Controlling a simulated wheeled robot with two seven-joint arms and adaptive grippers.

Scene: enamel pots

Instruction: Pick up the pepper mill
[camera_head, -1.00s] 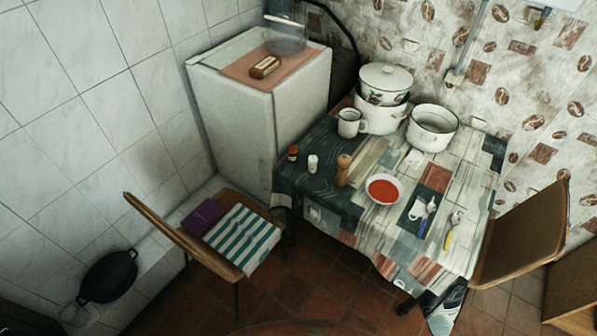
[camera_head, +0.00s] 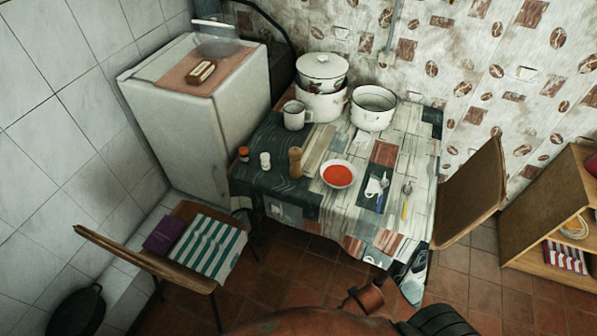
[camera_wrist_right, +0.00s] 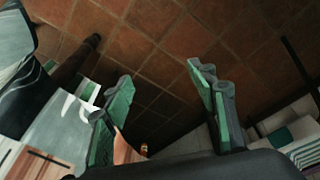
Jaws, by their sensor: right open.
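The pepper mill (camera_head: 295,160) is a light wooden turned shape with a rounded top. It stands upright on the near left part of the covered table (camera_head: 270,179), between a small white shaker (camera_head: 265,160) and a bowl of red soup (camera_head: 339,174). My right gripper (camera_wrist_right: 160,95) shows in the right wrist view with its green-padded fingers spread apart over the floor. I see no pepper mill between the fingers. The mill cannot be made out in that view. My left gripper is not in view.
Behind the mill stand a white mug (camera_head: 295,115), stacked enamel pots (camera_head: 321,92) and an open pot (camera_head: 373,108). A red-capped jar (camera_head: 243,153) is to its left.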

